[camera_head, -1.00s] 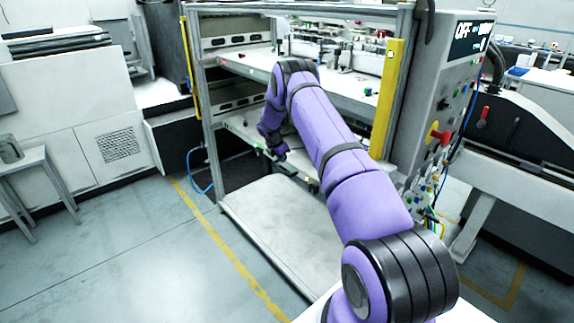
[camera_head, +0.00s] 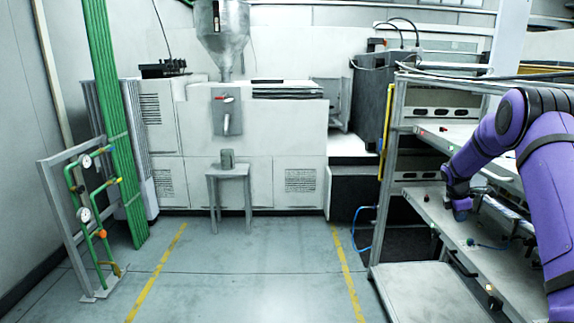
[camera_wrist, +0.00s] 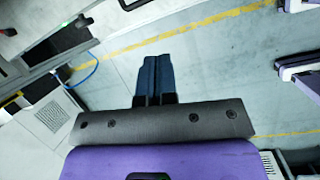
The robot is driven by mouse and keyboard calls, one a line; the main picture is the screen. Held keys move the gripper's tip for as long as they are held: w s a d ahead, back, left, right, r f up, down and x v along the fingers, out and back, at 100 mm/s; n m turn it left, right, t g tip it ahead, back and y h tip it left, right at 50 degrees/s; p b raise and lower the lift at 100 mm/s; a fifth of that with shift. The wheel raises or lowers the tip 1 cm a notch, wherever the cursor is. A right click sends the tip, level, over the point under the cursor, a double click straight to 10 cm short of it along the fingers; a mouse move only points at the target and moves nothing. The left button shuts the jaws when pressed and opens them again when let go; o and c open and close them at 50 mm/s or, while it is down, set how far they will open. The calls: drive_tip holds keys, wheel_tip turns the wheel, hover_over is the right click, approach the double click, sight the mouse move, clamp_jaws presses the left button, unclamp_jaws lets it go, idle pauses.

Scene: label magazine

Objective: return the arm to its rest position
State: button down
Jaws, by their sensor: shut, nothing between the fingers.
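My arm, purple with black joint rings, shows at the right edge of the head view. It reaches toward the metal rack (camera_head: 386,190), with its far end bent down in front of the shelves. My gripper (camera_wrist: 157,58) shows in the wrist view as two dark blue fingers pressed together, with nothing between them. It hangs over open floor. In the head view I cannot make out the fingers.
The rack's shelf (camera_head: 455,235) and pale lower platform (camera_head: 425,290) stand close to my arm. A small grey stool (camera_head: 230,172) with a can (camera_head: 227,158) stands by the white machine (camera_head: 255,150). Green pipes (camera_head: 103,110) rise at left. The middle floor (camera_head: 245,285) is clear.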

drive_tip(key=s+a+r+m+t+y, duration=0.1)
drive_tip(key=s+a+r+m, duration=0.2)
drive_tip(key=s+a+r, duration=0.45)
drive_tip(key=s+a+r+m, duration=0.2)
drive_tip(key=s+a+r, duration=0.3)
drive_tip(key=r, duration=0.6)
drive_tip(key=s+a+r+m+t+y, duration=0.1)
drive_tip(key=s+a+r+m, duration=0.2)
drive_tip(key=s+a+r, duration=0.5)
drive_tip(key=s+a+r+m+t, duration=0.1)
drive_tip(key=s+a+r+m, duration=0.15)
drive_tip(key=s, duration=0.45)
drive_tip(key=s+a+r+m, duration=0.1)
drive_tip(key=s+a+r, duration=0.25)
drive_tip(key=s, duration=0.35)
drive_tip(key=s+a+f+m+y, duration=0.1)
drive_tip(key=s+a+m, duration=0.1)
drive_tip(key=s, duration=0.5)
drive_tip(key=s+a+f+m+t+y, duration=0.1)
drive_tip(key=s+a+m, duration=0.1)
drive_tip(key=s, duration=0.6)
drive_tip(key=shift+s+a+f, duration=0.15)
drive_tip(key=shift+f, duration=0.25)
